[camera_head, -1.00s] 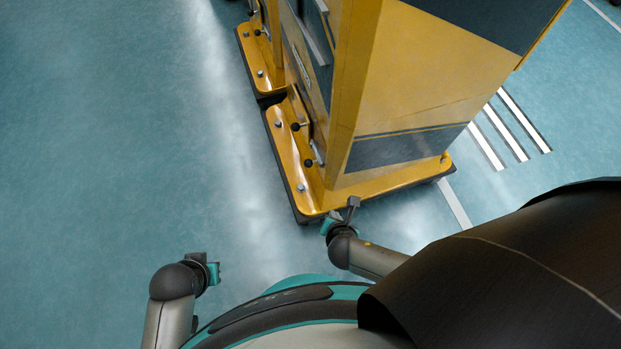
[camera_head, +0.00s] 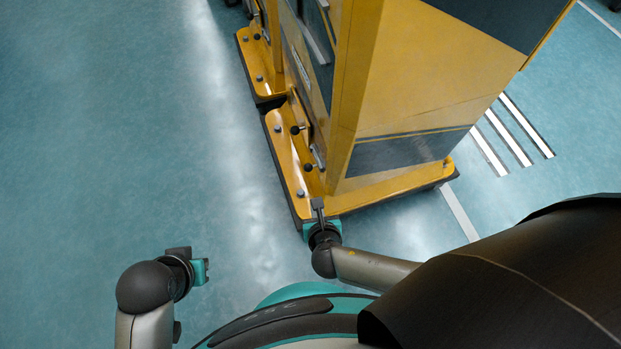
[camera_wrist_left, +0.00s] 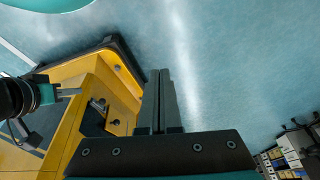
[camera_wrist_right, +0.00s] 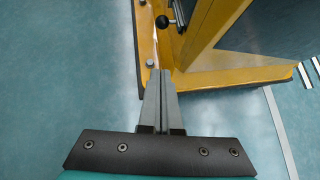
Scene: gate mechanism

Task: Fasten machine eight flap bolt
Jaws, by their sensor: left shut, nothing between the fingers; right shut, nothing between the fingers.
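A yellow machine (camera_head: 420,90) stands on a yellow base plate with a dark edge. Low on its left side are two black-knobbed handles, an upper knob (camera_head: 295,130) and a lower knob (camera_head: 308,167) beside a metal pin; which one is the flap bolt I cannot tell. A knob (camera_wrist_right: 162,21) also shows in the right wrist view. My right gripper (camera_head: 317,203) is shut and empty over the base's near corner, apart from the knobs. My left gripper (camera_head: 180,252) is shut and empty over open floor, left of the machine. The left wrist view shows its closed fingers (camera_wrist_left: 161,75).
A second yellow base (camera_head: 257,75) adjoins behind the machine. Bolt heads stud the base plates (camera_head: 283,160). White floor stripes (camera_head: 508,135) lie to the right. The floor (camera_head: 110,120) on the left is clear. Shelving (camera_wrist_left: 290,155) shows far off in the left wrist view.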

